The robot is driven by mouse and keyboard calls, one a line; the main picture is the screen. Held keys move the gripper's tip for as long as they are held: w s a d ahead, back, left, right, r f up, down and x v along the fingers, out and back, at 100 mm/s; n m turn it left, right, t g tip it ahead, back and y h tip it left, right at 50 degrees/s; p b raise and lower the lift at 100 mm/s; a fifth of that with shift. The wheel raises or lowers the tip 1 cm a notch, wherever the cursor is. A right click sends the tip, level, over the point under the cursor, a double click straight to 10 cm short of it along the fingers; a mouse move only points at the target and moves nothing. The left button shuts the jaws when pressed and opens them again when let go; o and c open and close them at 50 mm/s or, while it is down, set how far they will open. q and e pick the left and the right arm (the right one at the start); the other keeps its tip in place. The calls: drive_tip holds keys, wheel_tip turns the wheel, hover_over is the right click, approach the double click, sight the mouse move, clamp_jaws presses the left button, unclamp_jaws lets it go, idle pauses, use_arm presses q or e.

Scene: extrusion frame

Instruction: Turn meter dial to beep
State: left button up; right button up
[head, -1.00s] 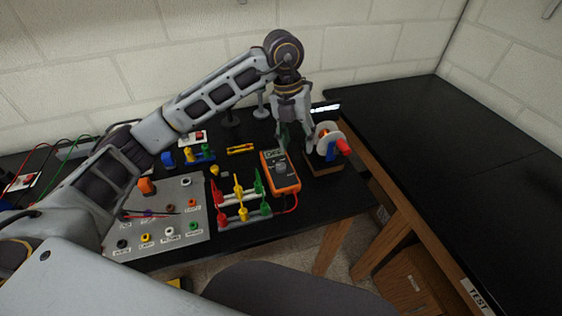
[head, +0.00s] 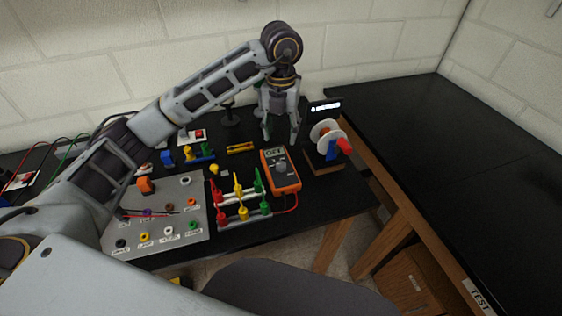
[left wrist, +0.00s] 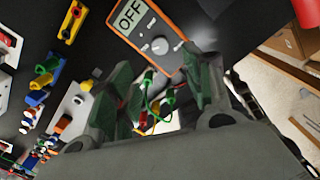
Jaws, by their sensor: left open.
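The orange multimeter (head: 281,170) lies on the black bench, with a screen at its far end and a round dial (head: 282,167) in its middle. In the left wrist view the meter (left wrist: 172,20) shows "OFF" on its screen (left wrist: 131,13), and its grey dial (left wrist: 160,46) sits just beyond the fingers. My left gripper (head: 280,140) is open and empty, pointing down just behind the meter's far end, apart from it. Its green-padded fingers show in the left wrist view (left wrist: 165,85). My right gripper is not in view.
A rack of red, yellow and green clips (head: 243,213) stands left of the meter. A spool stand (head: 326,168) with a white disc is close on the right. A grey socket panel (head: 180,232) lies farther left. The right-hand bench (head: 450,150) is clear.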

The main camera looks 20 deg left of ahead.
sight(281, 164)
use_arm(q)
wheel_tip(281, 164, down, 13)
drive_tip(key=shift+r+p, duration=0.15)
drive_tip(key=shift+p, duration=0.4)
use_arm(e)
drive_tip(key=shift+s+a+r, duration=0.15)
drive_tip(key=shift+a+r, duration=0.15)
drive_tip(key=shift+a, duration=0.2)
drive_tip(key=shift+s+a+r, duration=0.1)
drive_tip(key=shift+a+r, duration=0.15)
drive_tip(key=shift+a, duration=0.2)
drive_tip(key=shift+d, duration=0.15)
